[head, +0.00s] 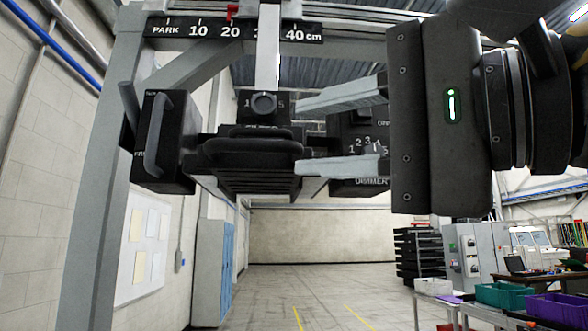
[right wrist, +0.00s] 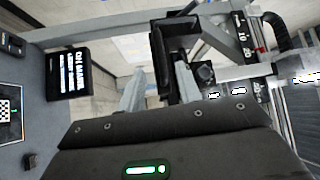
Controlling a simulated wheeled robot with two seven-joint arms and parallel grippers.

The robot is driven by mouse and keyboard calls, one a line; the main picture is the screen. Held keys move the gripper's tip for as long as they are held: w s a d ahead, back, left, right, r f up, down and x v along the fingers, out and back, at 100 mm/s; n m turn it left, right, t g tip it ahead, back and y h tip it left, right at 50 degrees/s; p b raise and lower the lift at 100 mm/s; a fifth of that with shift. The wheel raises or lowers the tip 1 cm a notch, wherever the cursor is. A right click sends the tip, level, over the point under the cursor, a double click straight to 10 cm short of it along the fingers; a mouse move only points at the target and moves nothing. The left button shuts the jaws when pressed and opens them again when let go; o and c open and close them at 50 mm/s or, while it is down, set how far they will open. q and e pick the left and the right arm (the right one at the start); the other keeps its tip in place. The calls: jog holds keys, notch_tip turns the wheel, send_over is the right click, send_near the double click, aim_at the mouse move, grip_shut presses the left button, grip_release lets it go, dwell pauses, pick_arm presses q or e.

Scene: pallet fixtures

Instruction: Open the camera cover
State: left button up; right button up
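A black unit with a ridged, hooded front (head: 250,150) hangs from the overhead frame in the middle of the head view. It looks like the camera and its cover, but I cannot tell where the cover's edge is. A black bracket-shaped part (right wrist: 176,45) shows ahead of my fingers in the right wrist view. My right gripper (head: 300,136) comes in from the right with its two grey fingers apart, tips close to the unit's right side. Nothing shows held between the fingers; I cannot tell whether they touch the unit. My left gripper is not in view.
A grey frame carries a scale bar (head: 180,28) with a red pointer (head: 232,12). A black box with a grey handle (head: 158,135) hangs left of the unit. A dimmer box (head: 366,140) sits behind my right fingers. The floor beyond is open, with benches and bins at right.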

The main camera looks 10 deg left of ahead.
jog(key=shift+v, duration=1.15)
jog(key=shift+a, duration=0.1)
